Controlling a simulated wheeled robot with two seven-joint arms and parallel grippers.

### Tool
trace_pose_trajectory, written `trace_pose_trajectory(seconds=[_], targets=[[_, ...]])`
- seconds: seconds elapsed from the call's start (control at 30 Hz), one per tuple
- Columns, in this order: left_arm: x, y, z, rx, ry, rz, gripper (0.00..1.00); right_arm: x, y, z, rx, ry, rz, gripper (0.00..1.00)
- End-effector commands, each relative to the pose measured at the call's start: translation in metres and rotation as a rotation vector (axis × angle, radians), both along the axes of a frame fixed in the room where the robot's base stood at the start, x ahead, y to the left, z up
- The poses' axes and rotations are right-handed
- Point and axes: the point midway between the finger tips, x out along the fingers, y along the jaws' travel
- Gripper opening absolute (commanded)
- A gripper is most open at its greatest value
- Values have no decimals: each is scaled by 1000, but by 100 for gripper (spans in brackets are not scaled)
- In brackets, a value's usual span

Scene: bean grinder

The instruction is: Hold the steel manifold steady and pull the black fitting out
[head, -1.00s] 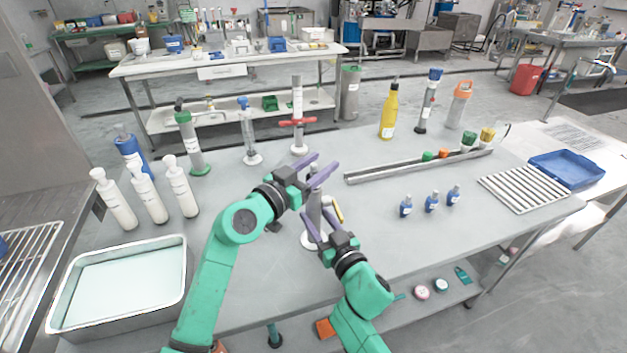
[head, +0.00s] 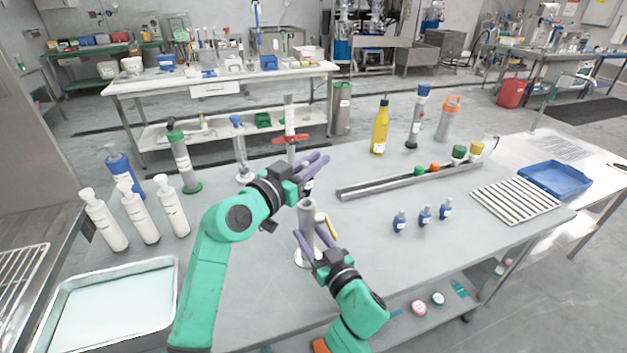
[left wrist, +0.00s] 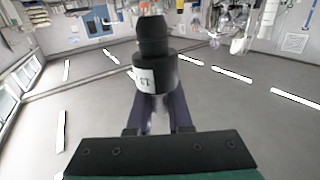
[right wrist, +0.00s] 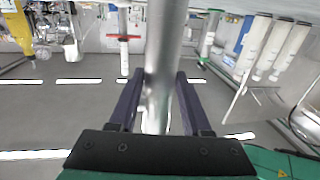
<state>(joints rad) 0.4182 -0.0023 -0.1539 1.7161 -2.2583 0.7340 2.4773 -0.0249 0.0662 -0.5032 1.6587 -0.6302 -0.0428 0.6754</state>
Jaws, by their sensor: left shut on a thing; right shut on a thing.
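The steel manifold (head: 307,220) stands upright on a pale round base on the grey table. My right gripper (head: 313,240) is shut around its tube; the right wrist view shows the tube (right wrist: 165,60) between the fingers. The manifold's top end shows bare in the head view. My left gripper (head: 312,172) is above it, shut on the black fitting (left wrist: 155,65), which has a white label and fills much of the left wrist view. In the head view the fitting is mostly hidden by the left fingers. It appears apart from the manifold's top.
White bottles (head: 140,212) and a steel tray (head: 115,305) are on the left. Capped cylinders (head: 183,162) and a red-clamped column (head: 290,125) stand behind. A long metal rail (head: 400,180), small blue bottles (head: 424,215) and a slatted rack (head: 515,199) are on the right.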

Motion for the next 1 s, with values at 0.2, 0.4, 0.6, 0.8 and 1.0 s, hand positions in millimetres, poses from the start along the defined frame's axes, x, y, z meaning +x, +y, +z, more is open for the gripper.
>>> trace_pose_trajectory(seconds=[0.2,0.4,0.6,0.8,1.0], targets=[[0,0,49,0,-2,0,0,0,0,-1,-1,3,-1,0],[0,0,55,0,2,1,0,0,0,-1,-1,3,-1,0],[0,0,55,0,2,1,0,0,0,-1,-1,3,0,83],[0,0,54,0,2,0,0,0,0,-1,-1,2,0,83],[0,0,54,0,2,0,0,-9,-5,-2,0,3,-1,83]])
